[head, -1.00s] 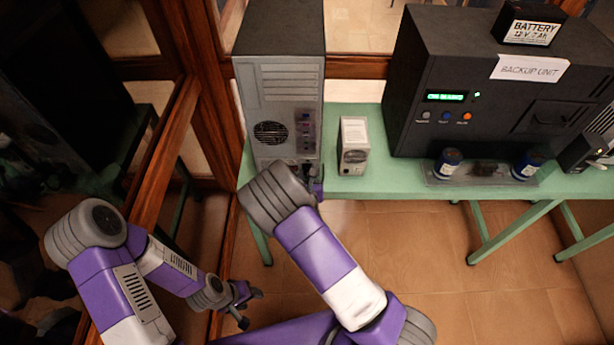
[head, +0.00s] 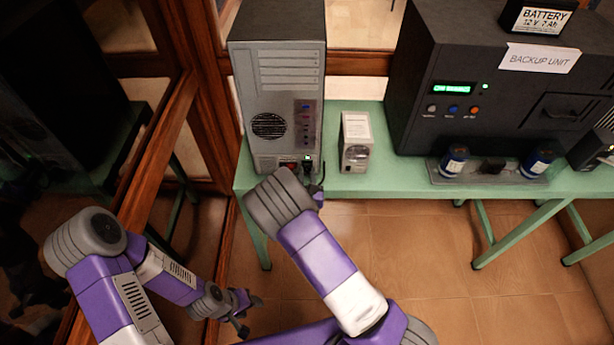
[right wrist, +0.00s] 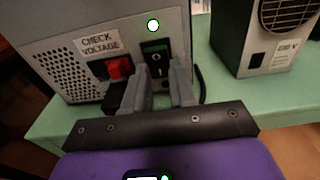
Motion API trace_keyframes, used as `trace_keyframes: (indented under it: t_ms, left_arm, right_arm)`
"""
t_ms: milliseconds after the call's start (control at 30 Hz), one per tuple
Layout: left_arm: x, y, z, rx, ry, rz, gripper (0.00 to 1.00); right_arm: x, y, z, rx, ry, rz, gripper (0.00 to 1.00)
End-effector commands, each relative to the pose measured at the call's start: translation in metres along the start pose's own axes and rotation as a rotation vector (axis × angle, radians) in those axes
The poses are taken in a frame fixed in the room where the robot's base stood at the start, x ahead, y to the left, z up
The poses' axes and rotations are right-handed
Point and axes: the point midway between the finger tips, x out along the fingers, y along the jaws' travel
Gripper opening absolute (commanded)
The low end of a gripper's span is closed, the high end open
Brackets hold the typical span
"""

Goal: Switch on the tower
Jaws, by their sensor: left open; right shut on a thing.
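The grey tower (head: 275,90) stands upright on the green bench. Which side of the rocker is pressed I cannot tell. A red switch (right wrist: 118,68) sits left of it under a "CHECK VOLTAGE" label (right wrist: 98,45). My left gripper (head: 250,311) is open and empty, low at the left, away from the bench.
A small pale box (head: 356,140) stands just right of the tower on the green bench (head: 395,180). The dark backup unit (head: 490,90) is further right, with a tray (head: 440,173) holding blue cans in front. A wooden-framed glass partition (head: 190,100) is left.

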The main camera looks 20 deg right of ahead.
Motion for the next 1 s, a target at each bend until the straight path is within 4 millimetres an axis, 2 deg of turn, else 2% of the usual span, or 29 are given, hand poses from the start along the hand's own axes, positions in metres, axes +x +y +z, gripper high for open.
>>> trace_keyframes:
  t_ms: [67, 100, 133, 467, 567, 800, 1000]
  left_arm:
    - [0.0, 0.0, 0.0, 0.0, 0.0, 0.0, 0.53]
    - [0.0, 0.0, 0.0, 0.0, 0.0, 0.0, 0.53]
    - [0.0, 0.0, 0.0, 0.0, 0.0, 0.0, 0.53]
    - [-0.001, 0.0, 0.0, 0.0, 0.0, 0.0, 0.53]
    - [-0.002, 0.001, 0.0, 0.0, 0.0, 0.0, 0.53]
    - [-0.007, 0.003, 0.0, 0.0, 0.0, 0.0, 0.53]
    - [-0.008, 0.003, 0.0, 0.0, 0.0, 0.0, 0.53]
  right_arm:
    - [0.0, 0.0, 0.001, 0.001, -0.002, 0.0, 0.0]
    - [0.0, 0.0, 0.001, 0.001, -0.002, 0.0, 0.32]
    - [0.0, 0.0, 0.001, 0.001, -0.001, 0.0, 0.36]
    - [-0.003, 0.0, 0.0, 0.0, 0.001, 0.0, 0.36]
    - [-0.014, 0.0, 0.0, 0.0, 0.002, 0.0, 0.36]
    - [-0.054, 0.001, 0.001, -0.002, 0.002, 0.002, 0.36]
    - [-0.074, 0.0, 0.0, -0.001, 0.001, 0.0, 0.36]
